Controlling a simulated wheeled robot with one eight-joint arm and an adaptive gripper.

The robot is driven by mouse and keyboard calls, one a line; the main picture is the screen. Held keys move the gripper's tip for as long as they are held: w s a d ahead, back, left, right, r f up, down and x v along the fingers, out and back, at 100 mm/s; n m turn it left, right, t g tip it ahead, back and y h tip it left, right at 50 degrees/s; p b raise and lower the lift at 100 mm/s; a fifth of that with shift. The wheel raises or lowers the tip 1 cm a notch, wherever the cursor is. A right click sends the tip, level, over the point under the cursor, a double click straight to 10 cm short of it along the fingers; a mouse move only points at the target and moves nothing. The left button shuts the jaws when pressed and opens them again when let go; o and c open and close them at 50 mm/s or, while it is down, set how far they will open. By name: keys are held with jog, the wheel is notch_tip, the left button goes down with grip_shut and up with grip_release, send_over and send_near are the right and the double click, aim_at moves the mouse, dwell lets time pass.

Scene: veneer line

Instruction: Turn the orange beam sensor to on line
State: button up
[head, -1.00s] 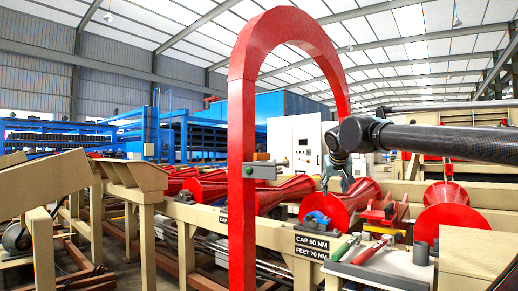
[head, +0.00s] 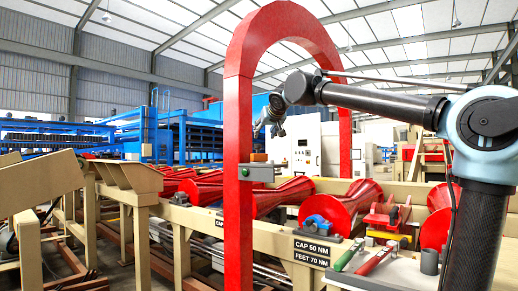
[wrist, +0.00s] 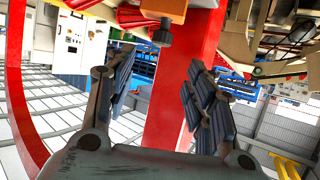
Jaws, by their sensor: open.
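The orange beam sensor (head: 258,157) is a small orange block above a grey bracket on the red arch's near post (head: 239,200). In the wrist view the orange block (wrist: 165,8) is cut by the top edge, with a dark round knob (wrist: 162,34) just below it in the picture. My gripper (head: 269,130) is open and empty, above the sensor in the head view and apart from it. In the wrist view its two dark padded fingers (wrist: 160,72) are spread, with the red post behind the gap. The sensor's line marks cannot be made out.
Red conical rollers (head: 328,213) lie along the beige conveyor frame (head: 265,236) behind the arch. A grey tray (head: 385,268) with green- and red-handled tools stands at the lower right. A white cabinet (head: 300,145) stands behind. Space around the sensor's front looks clear.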

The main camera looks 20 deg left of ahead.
jog(key=x, duration=1.3)
jog(key=shift+w+a, duration=0.1)
jog(key=shift+a, duration=0.05)
jog(key=shift+c, duration=0.6)
jog(key=c, duration=1)
